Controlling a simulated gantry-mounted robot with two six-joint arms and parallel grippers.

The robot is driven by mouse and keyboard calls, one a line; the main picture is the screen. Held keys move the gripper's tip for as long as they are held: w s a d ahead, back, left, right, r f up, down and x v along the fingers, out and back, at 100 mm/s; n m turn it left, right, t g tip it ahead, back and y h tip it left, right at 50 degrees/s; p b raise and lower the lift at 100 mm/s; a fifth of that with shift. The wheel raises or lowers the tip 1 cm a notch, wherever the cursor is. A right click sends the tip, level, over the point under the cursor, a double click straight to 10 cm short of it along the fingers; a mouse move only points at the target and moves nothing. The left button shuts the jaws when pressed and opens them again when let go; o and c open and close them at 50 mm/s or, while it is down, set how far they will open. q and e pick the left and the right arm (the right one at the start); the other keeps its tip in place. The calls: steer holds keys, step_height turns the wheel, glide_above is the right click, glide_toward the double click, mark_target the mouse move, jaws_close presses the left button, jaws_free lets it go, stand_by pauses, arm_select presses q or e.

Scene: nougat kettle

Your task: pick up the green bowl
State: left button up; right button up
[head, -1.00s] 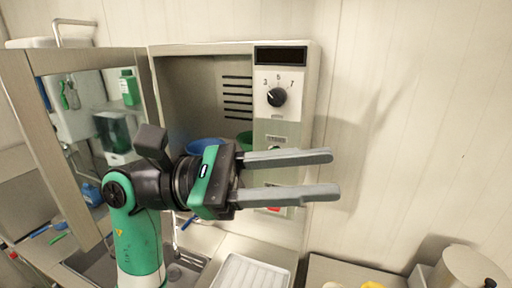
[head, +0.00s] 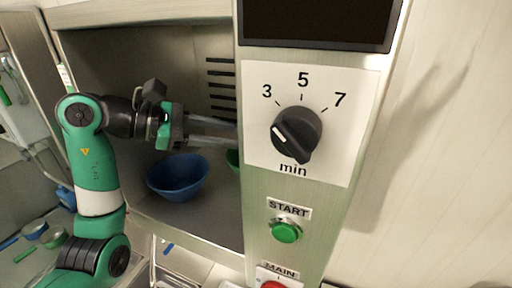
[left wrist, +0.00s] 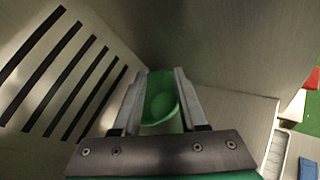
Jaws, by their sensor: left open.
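The green bowl stands inside the open steel cabinet. In the head view only its left edge (head: 233,157) shows, and the control panel hides the rest. In the left wrist view the green bowl (left wrist: 160,98) appears between the two fingers. My left gripper (head: 233,132) reaches into the cabinet from the left, its fingers level and pointing right, with the tips partly behind the panel edge. In the left wrist view the left gripper (left wrist: 160,73) is open and empty. I cannot tell how far the fingers are above the bowl. My right gripper is not in view.
A blue bowl (head: 178,177) stands on the cabinet floor below my left gripper. The control panel (head: 300,120), with a dial and a green START button (head: 285,232), borders the opening on the right. Slotted vents (head: 221,85) mark the cabinet wall.

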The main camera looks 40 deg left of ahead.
arm_select(q)
steer(key=f, duration=0.3)
steer(key=w+f+p, duration=0.1)
steer(key=f, duration=0.1)
steer(key=d+f+p, duration=0.1)
steer(key=f, duration=0.2)
steer(key=shift+w+f, duration=0.35)
steer(key=shift+w+d+f, duration=0.1)
steer(key=shift+w+f, duration=0.05)
steer(key=shift+w, duration=0.15)
steer(key=p+x, duration=0.2)
steer(key=x, duration=0.2)
steer(key=shift+w+d, duration=0.1)
steer(key=shift+w, duration=0.05)
steer(key=shift+w+d+f, duration=0.15)
steer(key=shift+w+f, duration=0.05)
steer(key=shift+w, duration=0.05)
jaws_close()
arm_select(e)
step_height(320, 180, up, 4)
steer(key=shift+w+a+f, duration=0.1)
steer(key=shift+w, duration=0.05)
